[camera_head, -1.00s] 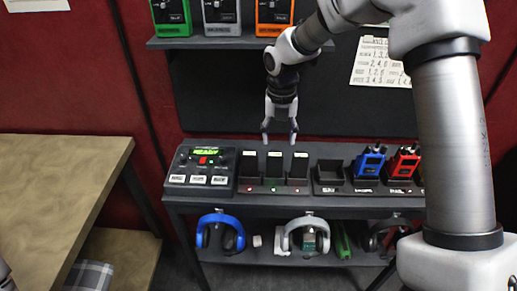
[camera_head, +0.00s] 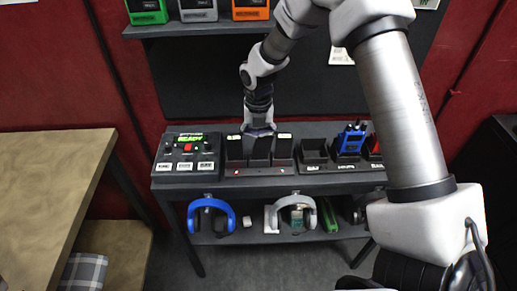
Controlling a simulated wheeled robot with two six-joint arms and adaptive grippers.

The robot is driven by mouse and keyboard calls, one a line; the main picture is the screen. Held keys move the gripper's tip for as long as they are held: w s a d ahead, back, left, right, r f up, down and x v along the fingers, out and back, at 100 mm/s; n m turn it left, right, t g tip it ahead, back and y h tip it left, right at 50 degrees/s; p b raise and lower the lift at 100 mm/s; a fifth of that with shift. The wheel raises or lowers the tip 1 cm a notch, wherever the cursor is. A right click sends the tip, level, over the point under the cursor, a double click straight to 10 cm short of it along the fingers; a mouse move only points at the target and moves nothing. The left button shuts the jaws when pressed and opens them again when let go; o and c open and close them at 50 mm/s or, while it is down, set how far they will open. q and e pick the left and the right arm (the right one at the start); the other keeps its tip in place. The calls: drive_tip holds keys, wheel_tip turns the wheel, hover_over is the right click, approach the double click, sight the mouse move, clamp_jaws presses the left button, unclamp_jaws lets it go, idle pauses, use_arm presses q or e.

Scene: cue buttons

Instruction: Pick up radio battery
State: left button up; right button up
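Black radio batteries stand upright side by side in the slots of a charger (camera_head: 259,172) on the shelf top: a left one (camera_head: 235,150), a middle one (camera_head: 259,150) and a right one (camera_head: 283,150). My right gripper (camera_head: 259,130) points down at the top of the middle battery, close to it or around it. Its fingertips are hidden among the batteries, so whether it grips cannot be told. My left gripper is not in view.
A control box (camera_head: 188,152) with a green READY display stands left of the charger. A blue radio (camera_head: 350,140) stands to the right, beside an empty holder (camera_head: 314,152). Headphones (camera_head: 211,215) hang below. A wooden table (camera_head: 55,190) is at the left.

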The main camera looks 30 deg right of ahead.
sight(260, 147)
drive_tip(key=shift+s+f, duration=0.1)
drive_tip(key=shift+s, duration=0.05)
drive_tip(key=shift+c, duration=0.4)
drive_tip(key=shift+w, duration=0.2)
clamp_jaws()
drive_tip(key=shift+r+b, duration=0.3)
drive_tip(key=shift+r, duration=0.35)
drive_tip(key=shift+s+r+b, duration=0.2)
drive_tip(key=shift+r+b, duration=0.1)
drive_tip(key=shift+r, duration=0.25)
drive_tip(key=shift+s+r+b, duration=0.2)
drive_tip(key=shift+r+b, duration=0.05)
drive_tip(key=shift+r, duration=0.25)
drive_tip(key=s+a+b, duration=0.1)
drive_tip(key=s, duration=0.6)
drive_tip(key=s+a+r+b, duration=0.1)
drive_tip(key=s+a+b, duration=0.1)
drive_tip(key=s, duration=0.6)
drive_tip(key=shift+r, duration=0.3)
drive_tip(key=shift+w+a, duration=0.1)
drive_tip(key=o, duration=1.4)
unclamp_jaws()
